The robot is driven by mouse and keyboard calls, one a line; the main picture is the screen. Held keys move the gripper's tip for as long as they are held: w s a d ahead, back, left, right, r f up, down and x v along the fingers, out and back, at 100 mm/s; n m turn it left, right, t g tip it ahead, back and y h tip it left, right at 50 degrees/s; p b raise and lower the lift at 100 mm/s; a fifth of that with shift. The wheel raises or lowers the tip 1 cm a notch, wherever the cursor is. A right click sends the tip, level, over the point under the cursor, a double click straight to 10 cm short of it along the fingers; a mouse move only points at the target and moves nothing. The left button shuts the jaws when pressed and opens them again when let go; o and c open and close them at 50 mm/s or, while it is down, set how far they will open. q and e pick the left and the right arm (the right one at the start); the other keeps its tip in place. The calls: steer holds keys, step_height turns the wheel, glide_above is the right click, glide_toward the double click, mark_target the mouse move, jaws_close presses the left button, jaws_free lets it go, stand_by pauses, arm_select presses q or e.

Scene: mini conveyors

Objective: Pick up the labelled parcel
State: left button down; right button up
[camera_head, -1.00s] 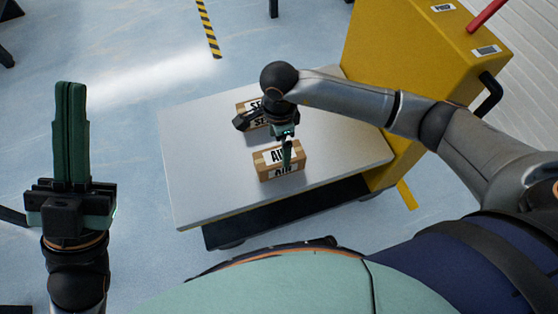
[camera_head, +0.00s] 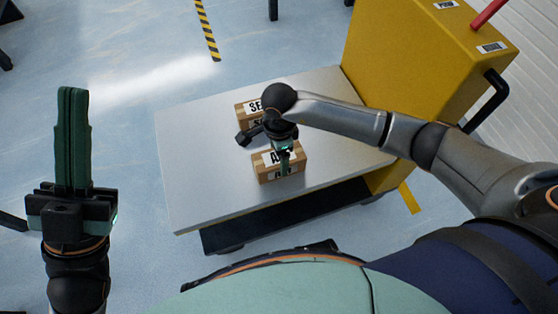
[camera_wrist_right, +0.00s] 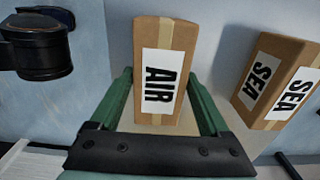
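The AIR parcel (camera_head: 279,164) is a brown box with a white AIR label, on the grey platform (camera_head: 205,165). A second brown box, the SEA parcel (camera_head: 247,109), stands behind it, partly hidden by my right arm. My right gripper (camera_head: 284,160) is low over the AIR parcel. In the right wrist view its green fingers (camera_wrist_right: 158,78) are apart, one on each side of the AIR parcel (camera_wrist_right: 161,82), with a narrow gap visible at the left. The SEA parcel (camera_wrist_right: 276,78) is to the right there. My left gripper (camera_head: 73,135) is shut and empty, away from the platform.
A yellow housing (camera_head: 415,75) with a black handle stands at the platform's right end. The platform's left part is bare. The blue floor has a yellow-black striped line (camera_head: 208,30) at the back.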

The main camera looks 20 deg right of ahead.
steer(key=c, duration=1.2)
jaws_close()
steer(key=shift+r, duration=0.15)
